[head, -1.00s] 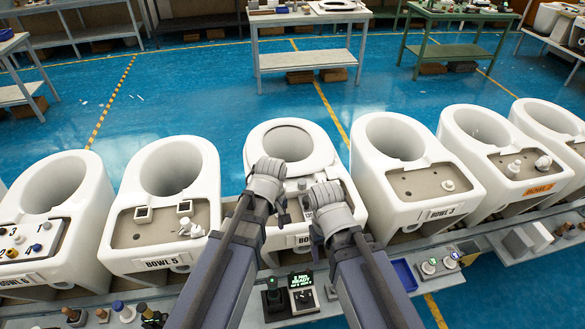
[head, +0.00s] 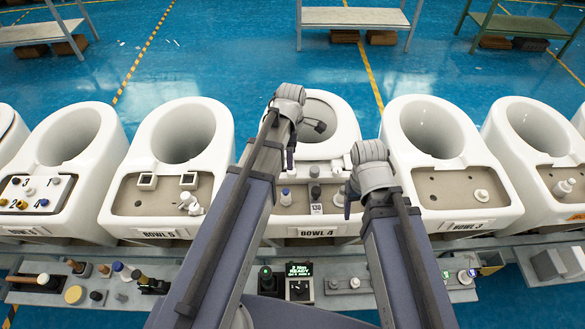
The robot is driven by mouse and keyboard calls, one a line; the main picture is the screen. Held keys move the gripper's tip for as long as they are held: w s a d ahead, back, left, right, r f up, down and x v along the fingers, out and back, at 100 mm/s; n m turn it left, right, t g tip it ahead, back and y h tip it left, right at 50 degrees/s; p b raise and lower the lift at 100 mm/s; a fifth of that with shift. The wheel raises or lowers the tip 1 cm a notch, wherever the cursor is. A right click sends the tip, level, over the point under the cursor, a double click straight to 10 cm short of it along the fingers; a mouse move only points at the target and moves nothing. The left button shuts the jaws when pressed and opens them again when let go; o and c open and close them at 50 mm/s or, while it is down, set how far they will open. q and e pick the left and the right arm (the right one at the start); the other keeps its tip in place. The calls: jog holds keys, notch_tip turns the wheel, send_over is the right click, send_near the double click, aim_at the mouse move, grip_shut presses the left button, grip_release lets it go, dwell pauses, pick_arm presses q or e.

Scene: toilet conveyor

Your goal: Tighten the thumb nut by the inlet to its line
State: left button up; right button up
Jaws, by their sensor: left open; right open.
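The bowl marked BOWL 4 (head: 343,114) stands in the middle of the row. Its rear deck carries a blue-capped part (head: 285,196), a dark knob (head: 315,191), a tag reading 130 (head: 316,209) and small white fittings (head: 336,166). I cannot tell which small part is the thumb nut or the inlet; my arms hide some of the deck. My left gripper (head: 305,139) is open over the near left rim of the bowl's opening. My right gripper (head: 346,186) is open over the right side of the deck. Nothing shows held in either gripper.
BOWL 5 (head: 200,125) and BOWL 3 (head: 430,118) stand close on either side. A ledge in front holds a lit green READY display (head: 299,269), knobs and loose tools, including a wooden-handled one (head: 38,279). Blue floor and benches lie beyond.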

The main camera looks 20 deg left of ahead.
aim_at(292, 173)
pick_arm(q)
jog(key=shift+f+b, duration=3.35)
jog(key=shift+f, duration=0.25)
grip_shut()
